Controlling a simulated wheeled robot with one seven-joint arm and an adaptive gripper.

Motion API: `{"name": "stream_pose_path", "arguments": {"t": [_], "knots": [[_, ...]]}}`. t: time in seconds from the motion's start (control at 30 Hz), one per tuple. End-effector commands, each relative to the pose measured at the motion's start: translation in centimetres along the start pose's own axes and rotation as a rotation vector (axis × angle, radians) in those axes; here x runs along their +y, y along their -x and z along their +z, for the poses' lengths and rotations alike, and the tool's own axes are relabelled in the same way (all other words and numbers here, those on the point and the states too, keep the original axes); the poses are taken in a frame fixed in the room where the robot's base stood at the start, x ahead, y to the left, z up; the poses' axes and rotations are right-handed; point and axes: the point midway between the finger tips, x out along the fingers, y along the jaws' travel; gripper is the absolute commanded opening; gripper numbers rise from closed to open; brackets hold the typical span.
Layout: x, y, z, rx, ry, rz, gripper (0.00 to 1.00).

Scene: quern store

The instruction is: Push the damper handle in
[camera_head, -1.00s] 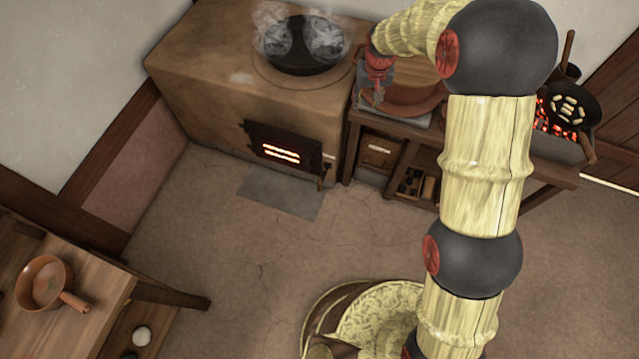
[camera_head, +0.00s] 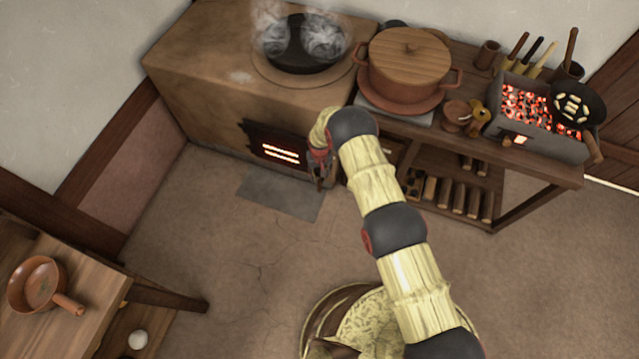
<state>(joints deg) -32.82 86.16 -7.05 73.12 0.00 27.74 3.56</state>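The clay stove (camera_head: 205,85) stands at the back left, with a dark iron firebox front (camera_head: 262,135) showing glowing slots. My arm now reaches down to the stove's front right corner. My gripper (camera_head: 319,182) points downward just right of the firebox front. The small dark damper handle that showed at this corner earlier is now covered or merged with my gripper. I cannot tell whether they touch. The fingers are too small and dark to show whether they are open or shut.
A wooden bench (camera_head: 535,175) right of the stove holds a lidded pot (camera_head: 408,65), a brazier of glowing coals (camera_head: 520,105) and a pan (camera_head: 578,103). A steaming wok (camera_head: 300,45) sits on the stove. A table (camera_head: 85,285) with a pan (camera_head: 38,285) stands left. Floor between is clear.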

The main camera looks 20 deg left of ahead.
Motion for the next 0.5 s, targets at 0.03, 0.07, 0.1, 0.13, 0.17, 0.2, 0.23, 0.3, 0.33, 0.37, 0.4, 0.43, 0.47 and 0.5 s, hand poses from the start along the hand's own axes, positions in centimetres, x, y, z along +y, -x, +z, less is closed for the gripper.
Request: {"name": "stream_pose_path", "arguments": {"t": [0.03,0.07,0.1,0.13,0.17,0.2,0.23,0.3,0.33,0.37,0.4,0.43,0.47,0.5], "knots": [[0.0,-0.7,0.1,-0.002,0.001,0.000,0.36],[0.0,-1.1,0.1,-0.002,0.000,0.000,0.36],[0.0,-1.6,0.1,-0.001,0.000,0.000,0.36],[0.0,-2.1,0.1,-0.002,0.000,0.000,0.36],[0.0,-2.6,0.1,-0.002,0.000,0.000,0.36],[0.0,-3.2,0.1,-0.001,0.000,0.000,0.36],[0.0,-3.8,0.1,-0.002,0.000,0.000,0.36],[0.0,-4.8,0.2,-0.002,0.000,0.000,0.36],[0.0,-5.3,0.1,-0.002,0.000,0.000,0.36],[0.0,-5.7,0.2,-0.002,0.000,0.000,0.36],[0.0,-6.2,0.1,-0.002,0.000,0.000,0.36],[0.0,-6.5,0.1,-0.001,0.000,0.000,0.36],[0.0,-6.7,0.1,-0.001,0.000,0.000,0.36],[0.0,-7.0,0.1,-0.001,0.000,0.000,0.36]]}}
